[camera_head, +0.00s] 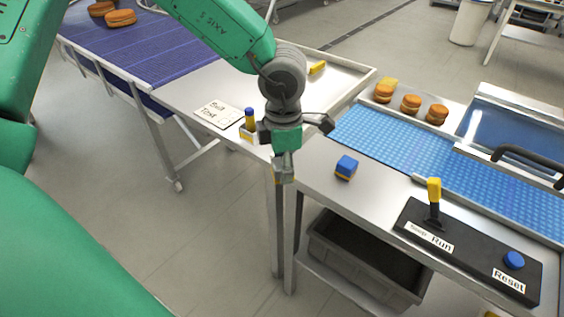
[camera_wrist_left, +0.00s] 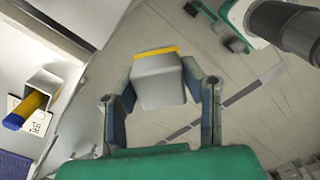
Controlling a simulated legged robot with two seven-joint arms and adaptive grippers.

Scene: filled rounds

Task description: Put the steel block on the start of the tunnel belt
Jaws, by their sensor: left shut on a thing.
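My left gripper (camera_head: 284,158) hangs over the gap at the left end of the right steel table, shut on the steel block (camera_head: 284,173). In the left wrist view the grey block (camera_wrist_left: 158,85), with a yellow edge, sits between the fingers of the gripper (camera_wrist_left: 162,108). The tunnel belt (camera_head: 380,137) is a blue segmented belt to the right of the gripper. Its near left end is open and bare, and its right part runs under a clear cover (camera_head: 510,125). My right gripper is not in view.
A blue block with yellow (camera_head: 346,167) lies on the table before the belt. A black control panel (camera_head: 470,255) carries a yellow lever (camera_head: 434,200) and a blue button (camera_head: 514,260). Several filled rounds (camera_head: 411,103) sit behind the belt. A grey crate (camera_head: 365,260) is below.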

